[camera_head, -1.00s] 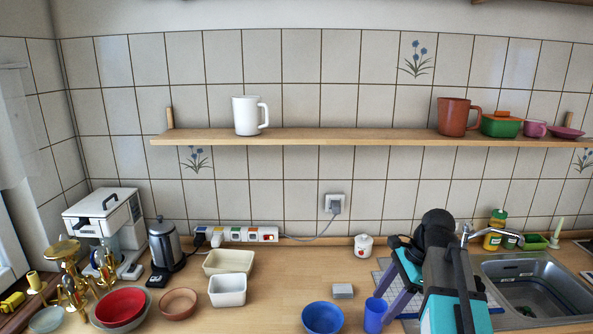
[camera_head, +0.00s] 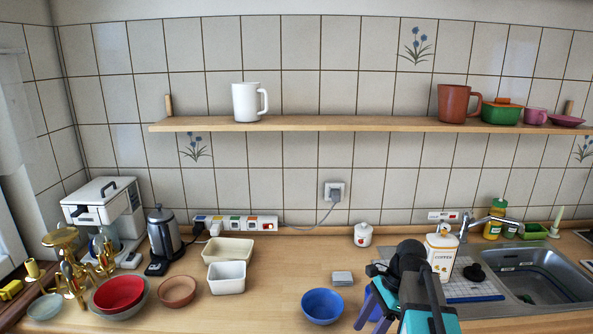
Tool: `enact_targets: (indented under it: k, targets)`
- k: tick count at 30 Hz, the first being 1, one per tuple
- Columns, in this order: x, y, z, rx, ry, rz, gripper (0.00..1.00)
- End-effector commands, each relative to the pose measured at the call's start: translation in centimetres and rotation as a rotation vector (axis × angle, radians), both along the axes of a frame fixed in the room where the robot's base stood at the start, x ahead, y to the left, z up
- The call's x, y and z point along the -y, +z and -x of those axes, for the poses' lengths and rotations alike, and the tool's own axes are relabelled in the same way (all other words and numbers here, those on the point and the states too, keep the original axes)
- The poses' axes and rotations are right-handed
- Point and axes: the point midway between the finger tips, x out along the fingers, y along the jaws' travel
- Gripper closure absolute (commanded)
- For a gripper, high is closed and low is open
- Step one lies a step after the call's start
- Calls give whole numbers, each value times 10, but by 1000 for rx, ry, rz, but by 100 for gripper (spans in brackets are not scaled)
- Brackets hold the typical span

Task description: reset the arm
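My arm (camera_head: 408,283) shows at the lower right of the head view, with a black joint above teal links. It is folded low in front of the counter. A blue cup (camera_head: 371,305) is partly hidden at the arm's left side.
A blue bowl (camera_head: 322,306) stands left of my arm, near a small grey block (camera_head: 342,278). The sink (camera_head: 540,280) is to the right. A wall shelf (camera_head: 330,124) with mugs runs above. Bowls, a kettle (camera_head: 163,235) and a coffee machine (camera_head: 106,215) crowd the left.

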Motion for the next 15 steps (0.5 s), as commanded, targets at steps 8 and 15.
enact_targets:
  k: [8, 15]
  targets:
    - [-20, -89, 31, -115, 32, 1, 39]
    - [-33, -157, 60, -183, 79, 7, 39]
